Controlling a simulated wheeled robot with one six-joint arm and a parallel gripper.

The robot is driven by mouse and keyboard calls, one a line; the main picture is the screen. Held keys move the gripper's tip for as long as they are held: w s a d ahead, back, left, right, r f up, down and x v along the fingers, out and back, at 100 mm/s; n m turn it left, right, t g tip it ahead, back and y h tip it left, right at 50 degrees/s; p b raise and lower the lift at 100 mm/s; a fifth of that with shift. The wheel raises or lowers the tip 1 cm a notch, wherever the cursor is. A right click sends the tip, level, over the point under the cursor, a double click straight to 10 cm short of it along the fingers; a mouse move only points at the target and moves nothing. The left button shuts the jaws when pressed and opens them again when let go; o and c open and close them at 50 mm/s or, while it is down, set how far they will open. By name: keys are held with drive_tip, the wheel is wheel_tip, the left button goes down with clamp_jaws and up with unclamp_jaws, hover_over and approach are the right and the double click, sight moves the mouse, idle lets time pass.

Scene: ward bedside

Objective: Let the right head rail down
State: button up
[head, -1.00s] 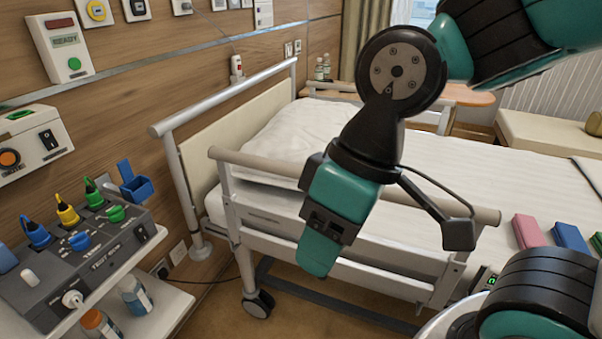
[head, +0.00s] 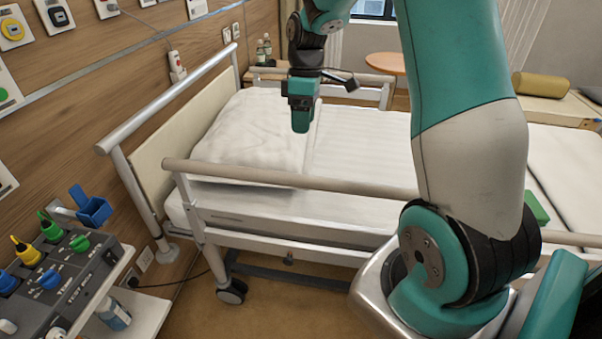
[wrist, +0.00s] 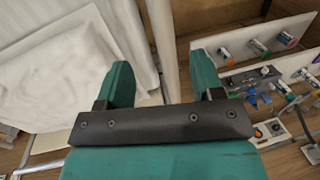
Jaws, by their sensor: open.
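The near head rail (head: 290,180) is a beige top bar on white posts along the near side of the bed; it stands raised. A small dark knob (head: 288,259) shows below it on the bed frame. The far head rail (head: 345,88) is also up, partly behind my arm. My gripper (head: 301,118) is over the mattress beside the pillow, beyond the near rail and apart from it. In the wrist view my gripper (wrist: 163,80) is open, with nothing between its fingers.
The headboard (head: 170,130) stands by the wood-panelled wall. A trolley shelf (head: 145,315) with a device and coloured connectors (head: 50,280) is at the lower left. A round table (head: 388,63) is beyond the bed. Some floor (head: 260,310) is clear in front of the bed.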

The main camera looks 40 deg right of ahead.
sight(301, 175)
drive_tip(key=f, duration=0.5)
drive_tip(key=s+a+f+p, duration=0.1)
drive_tip(key=f, duration=0.3)
drive_tip(key=a+f+p, duration=0.1)
drive_tip(key=f, duration=0.4)
drive_tip(key=shift+s+a+f, duration=0.2)
drive_tip(key=shift+s+f, duration=0.1)
drive_tip(key=shift+s, duration=0.1)
clamp_jaws()
